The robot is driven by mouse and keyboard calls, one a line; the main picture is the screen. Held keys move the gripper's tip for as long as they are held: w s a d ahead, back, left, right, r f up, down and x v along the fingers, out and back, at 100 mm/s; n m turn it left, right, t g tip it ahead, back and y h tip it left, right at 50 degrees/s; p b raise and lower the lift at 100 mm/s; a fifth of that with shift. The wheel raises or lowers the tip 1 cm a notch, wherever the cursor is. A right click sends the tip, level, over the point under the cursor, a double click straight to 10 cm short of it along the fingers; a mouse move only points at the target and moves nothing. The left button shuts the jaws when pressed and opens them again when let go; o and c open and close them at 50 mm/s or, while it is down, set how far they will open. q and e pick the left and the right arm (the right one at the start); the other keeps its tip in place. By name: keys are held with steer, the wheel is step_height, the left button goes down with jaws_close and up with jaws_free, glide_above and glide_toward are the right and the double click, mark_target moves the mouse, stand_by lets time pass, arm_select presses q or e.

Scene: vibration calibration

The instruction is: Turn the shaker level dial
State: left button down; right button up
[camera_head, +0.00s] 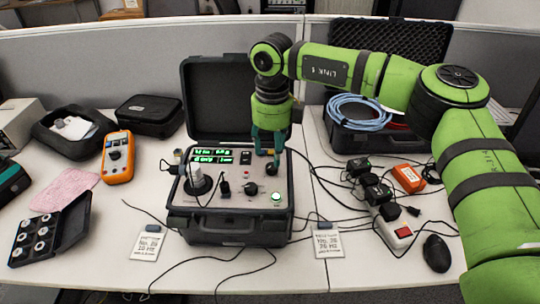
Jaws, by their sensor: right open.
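The shaker unit is a black open case (228,227) with a grey panel and its lid raised, in the middle of the table. Its panel has a lit green display (213,155), a small dark knob (251,188), a round shaker head (198,184) at the left and a lit green button (277,198). My right gripper (273,165) points down over the panel's back right part. Its fingertips are at a dark knob there, which they partly hide; I cannot tell whether they touch it. The gripper is open. My left gripper is not in view.
An orange multimeter (117,157), black pouches (148,115) and a box of small discs (42,236) are at the left. A power strip with plugs (392,222), a mouse (437,253) and blue cable coils (358,113) are at the right. Cables cross the front table.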

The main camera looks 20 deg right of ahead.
mark_target(272, 166)
step_height(272, 166, down, 4)
steer(key=shift+s+r+p, duration=0.1)
steer(key=shift+r+p, duration=0.05)
steer(key=shift+p, duration=0.25)
steer(key=shift+f, duration=0.5)
steer(key=c, duration=0.9)
jaws_close()
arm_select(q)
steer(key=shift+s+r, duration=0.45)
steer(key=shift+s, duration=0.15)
